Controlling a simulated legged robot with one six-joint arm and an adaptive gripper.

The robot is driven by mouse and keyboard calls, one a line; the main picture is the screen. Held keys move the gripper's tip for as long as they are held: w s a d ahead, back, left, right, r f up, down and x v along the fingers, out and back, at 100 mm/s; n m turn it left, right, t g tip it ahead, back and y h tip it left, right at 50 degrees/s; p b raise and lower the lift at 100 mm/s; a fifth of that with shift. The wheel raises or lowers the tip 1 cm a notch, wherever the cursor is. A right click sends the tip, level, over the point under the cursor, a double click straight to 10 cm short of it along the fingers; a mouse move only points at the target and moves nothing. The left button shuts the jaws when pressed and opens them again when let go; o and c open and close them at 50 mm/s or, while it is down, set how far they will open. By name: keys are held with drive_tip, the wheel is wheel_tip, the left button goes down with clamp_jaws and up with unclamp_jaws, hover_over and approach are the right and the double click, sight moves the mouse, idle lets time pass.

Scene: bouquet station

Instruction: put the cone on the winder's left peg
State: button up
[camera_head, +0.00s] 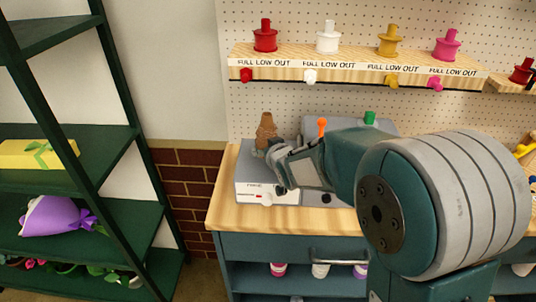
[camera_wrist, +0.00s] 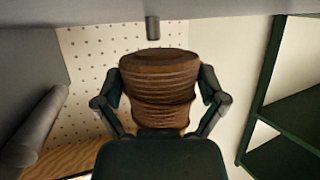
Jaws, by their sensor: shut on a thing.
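The brown ridged cone (camera_head: 265,131) is roughly upright above the left end of the grey and white winder (camera_head: 255,184). In the wrist view the cone (camera_wrist: 158,88) fills the space between both fingers. My gripper (camera_head: 275,152) is shut on it, with a finger on each side (camera_wrist: 160,103). The winder's left peg is not clearly visible in the head view, and I cannot tell whether the cone is around it. My arm hides much of the winder's right side.
An orange-tipped lever (camera_head: 322,127) and a green knob (camera_head: 369,118) rise behind my arm. A ledge (camera_head: 290,58) with coloured spools runs along the pegboard. A dark green shelf rack (camera_head: 110,140) stands at the left. Some wooden bench top (camera_head: 228,213) is bare.

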wheel_tip(320, 180, down, 2)
drive_tip(key=shift+d+f, duration=0.15)
drive_tip(key=shift+f, duration=0.1)
drive_tip(key=o, duration=0.9)
